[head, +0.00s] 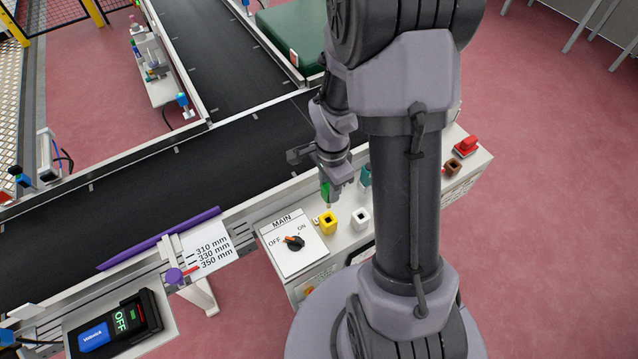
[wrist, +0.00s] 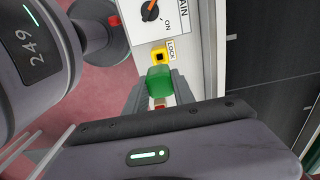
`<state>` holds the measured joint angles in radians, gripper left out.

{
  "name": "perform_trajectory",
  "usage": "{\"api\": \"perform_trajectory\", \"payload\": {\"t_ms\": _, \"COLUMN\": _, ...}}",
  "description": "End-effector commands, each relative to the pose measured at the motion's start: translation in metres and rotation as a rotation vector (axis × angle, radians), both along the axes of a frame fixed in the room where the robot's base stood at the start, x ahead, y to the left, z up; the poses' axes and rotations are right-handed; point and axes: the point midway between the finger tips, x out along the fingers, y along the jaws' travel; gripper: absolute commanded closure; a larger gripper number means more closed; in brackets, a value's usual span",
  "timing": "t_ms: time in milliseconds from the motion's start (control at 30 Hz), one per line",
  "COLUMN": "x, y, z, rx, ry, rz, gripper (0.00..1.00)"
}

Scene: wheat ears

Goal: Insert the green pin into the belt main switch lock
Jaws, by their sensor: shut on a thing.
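The green pin (wrist: 160,80) is held between the fingers of my gripper (wrist: 160,92) in the wrist view. In the head view the green pin (head: 326,190) hangs below my gripper (head: 335,178), above the panel. The lock is a yellow square socket (head: 328,222) with a dark hole, beside the MAIN switch plate (head: 291,243). In the wrist view the yellow lock (wrist: 159,56), labelled LOCK, lies just beyond the pin. The pin appears apart from the lock. The switch knob's orange mark points toward OFF.
A white socket (head: 360,218) stands right of the yellow one, and a brown socket (head: 453,166) and red block (head: 467,146) sit farther right. A black conveyor belt (head: 120,200) runs behind the panel. My arm hides part of the panel.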

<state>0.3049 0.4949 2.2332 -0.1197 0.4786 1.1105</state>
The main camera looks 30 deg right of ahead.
Motion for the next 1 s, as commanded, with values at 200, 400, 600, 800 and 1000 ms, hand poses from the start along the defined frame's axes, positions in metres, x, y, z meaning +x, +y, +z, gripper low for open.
{"api": "perform_trajectory", "payload": {"t_ms": 200, "x": 0.001, "y": 0.0, "z": -0.002, "rx": -0.001, "ry": -0.001, "rz": 0.001, "gripper": 1.0}}
{"api": "perform_trajectory", "payload": {"t_ms": 400, "x": 0.0, "y": 0.0, "z": -0.023, "rx": 0.0, "ry": 0.0, "rz": 0.001, "gripper": 1.0}}
{"api": "perform_trajectory", "payload": {"t_ms": 600, "x": 0.0, "y": 0.001, "z": -0.05, "rx": 0.0, "ry": 0.0, "rz": 0.002, "gripper": 1.0}}
{"api": "perform_trajectory", "payload": {"t_ms": 800, "x": 0.001, "y": 0.001, "z": -0.06, "rx": 0.0, "ry": 0.0, "rz": 0.002, "gripper": 1.0}}
{"api": "perform_trajectory", "payload": {"t_ms": 1000, "x": 0.001, "y": 0.001, "z": -0.058, "rx": 0.0, "ry": 0.0, "rz": 0.002, "gripper": 1.0}}
